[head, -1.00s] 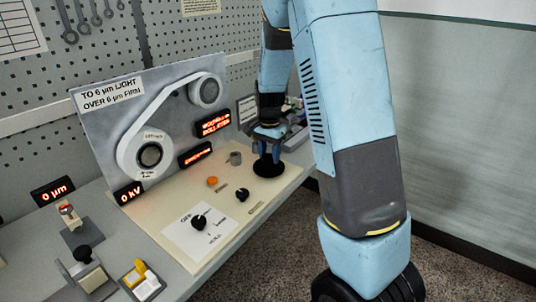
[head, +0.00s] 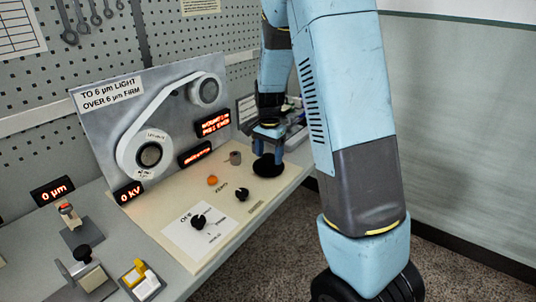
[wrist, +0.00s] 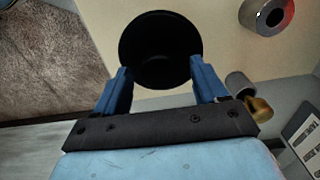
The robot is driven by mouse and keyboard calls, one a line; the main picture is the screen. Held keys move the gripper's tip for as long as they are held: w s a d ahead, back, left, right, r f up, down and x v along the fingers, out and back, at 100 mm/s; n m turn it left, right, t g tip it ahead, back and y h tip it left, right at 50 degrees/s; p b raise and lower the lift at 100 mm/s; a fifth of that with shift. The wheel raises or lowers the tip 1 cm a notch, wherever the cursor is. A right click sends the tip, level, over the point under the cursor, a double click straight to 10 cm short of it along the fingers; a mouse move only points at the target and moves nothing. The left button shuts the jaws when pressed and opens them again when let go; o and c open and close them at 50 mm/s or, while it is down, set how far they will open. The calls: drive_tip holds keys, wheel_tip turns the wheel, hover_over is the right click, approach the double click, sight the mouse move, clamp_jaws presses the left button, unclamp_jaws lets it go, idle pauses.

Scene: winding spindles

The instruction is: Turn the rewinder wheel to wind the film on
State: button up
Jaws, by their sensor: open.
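The black rewinder wheel (head: 268,170) lies flat on the cream deck, near its right end. In the wrist view the wheel (wrist: 160,40) is a round, dark disc just beyond my fingertips. My gripper (head: 268,153) is over the wheel, pointing down. Its two blue fingers are spread wide in the wrist view (wrist: 159,66), one toward each side of the disc's near edge. I cannot tell whether they touch it. The pale film (head: 168,108) runs between a lower left spool (head: 149,155) and an upper right spool (head: 208,91) on the grey panel.
A grey knob (head: 235,158), an orange button (head: 212,180) and two black dials (head: 242,194) (head: 198,222) are on the deck. Lit red displays (head: 211,128) are on the panel. Small fixtures (head: 142,281) stand at the lower left. Floor (head: 290,250) lies beyond the front edge.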

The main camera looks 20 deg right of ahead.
sight(268, 155)
drive_tip(key=shift+r, duration=0.1)
wheel_tip(268, 155, up, 14)
drive_tip(key=shift+f, duration=0.25)
idle(0.4)
idle(1.2)
wheel_tip(268, 155, down, 14)
drive_tip(key=n, duration=2.1)
drive_tip(key=shift+a+r+n, duration=0.1)
drive_tip(key=shift+a+n, duration=0.05)
drive_tip(key=shift+n, duration=0.25)
drive_tip(key=shift+c, duration=0.3)
